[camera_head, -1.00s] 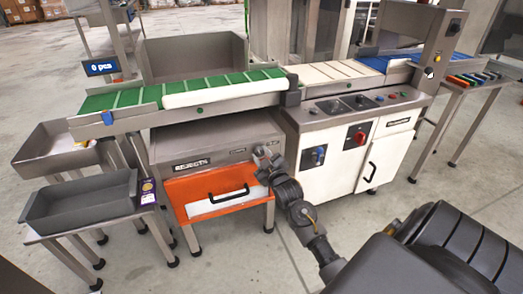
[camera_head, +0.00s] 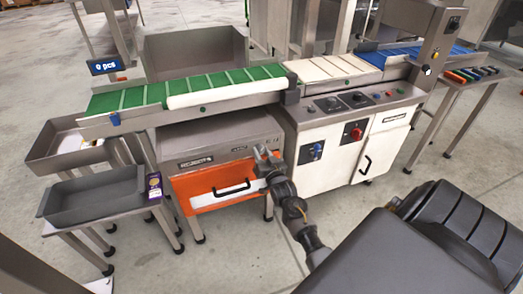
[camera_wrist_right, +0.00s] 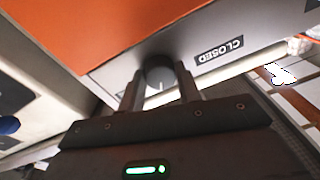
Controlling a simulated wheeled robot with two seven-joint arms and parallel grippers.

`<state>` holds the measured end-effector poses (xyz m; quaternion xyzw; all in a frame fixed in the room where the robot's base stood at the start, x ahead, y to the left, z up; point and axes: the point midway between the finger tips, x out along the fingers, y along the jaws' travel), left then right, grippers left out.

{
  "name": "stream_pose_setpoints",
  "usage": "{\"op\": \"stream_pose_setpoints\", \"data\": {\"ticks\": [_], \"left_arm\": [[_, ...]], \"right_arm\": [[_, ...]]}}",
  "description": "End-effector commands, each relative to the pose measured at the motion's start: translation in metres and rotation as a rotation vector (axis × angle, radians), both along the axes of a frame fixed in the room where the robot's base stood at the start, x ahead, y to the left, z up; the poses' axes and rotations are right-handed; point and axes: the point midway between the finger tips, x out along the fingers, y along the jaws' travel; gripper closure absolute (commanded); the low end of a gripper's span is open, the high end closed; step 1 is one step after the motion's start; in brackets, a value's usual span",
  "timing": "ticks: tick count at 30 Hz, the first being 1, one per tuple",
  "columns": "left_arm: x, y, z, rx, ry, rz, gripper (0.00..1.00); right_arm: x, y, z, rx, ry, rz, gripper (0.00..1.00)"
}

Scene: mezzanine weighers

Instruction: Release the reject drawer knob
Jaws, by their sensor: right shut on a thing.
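The reject drawer knob (camera_wrist_right: 159,74) is a dark round knob on a grey metal face, next to a "CLOSED" label (camera_wrist_right: 219,54). My right gripper (camera_wrist_right: 160,88) has one finger on each side of it and is shut on it. In the head view my right gripper (camera_head: 265,160) is at the right front of the grey reject box (camera_head: 215,136), and it hides the knob there. Below the box's grey face is an orange drawer front (camera_head: 190,187) with a black bar handle (camera_head: 231,187). My left gripper is not in view.
A green conveyor belt (camera_head: 127,98) runs above the box. A white cabinet (camera_head: 335,162) with switches stands close on the right. A dark grey tray (camera_head: 93,199) sits on a stand at left. The floor in front is clear.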

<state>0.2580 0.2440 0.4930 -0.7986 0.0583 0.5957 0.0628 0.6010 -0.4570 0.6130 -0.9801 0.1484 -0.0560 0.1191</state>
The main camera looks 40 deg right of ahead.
Motion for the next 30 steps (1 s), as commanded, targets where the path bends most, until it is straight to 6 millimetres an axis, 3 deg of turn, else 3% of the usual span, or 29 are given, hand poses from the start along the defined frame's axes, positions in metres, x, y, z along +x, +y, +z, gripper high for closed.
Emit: {"op": "stream_pose_setpoints", "data": {"ticks": [12,30], "left_arm": [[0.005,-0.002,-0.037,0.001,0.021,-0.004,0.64],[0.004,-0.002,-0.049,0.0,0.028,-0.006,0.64]], "right_arm": [[0.001,0.001,0.002,0.255,-0.091,0.001,0.89],[0.002,0.001,0.001,0.333,-0.119,0.003,0.89]]}}
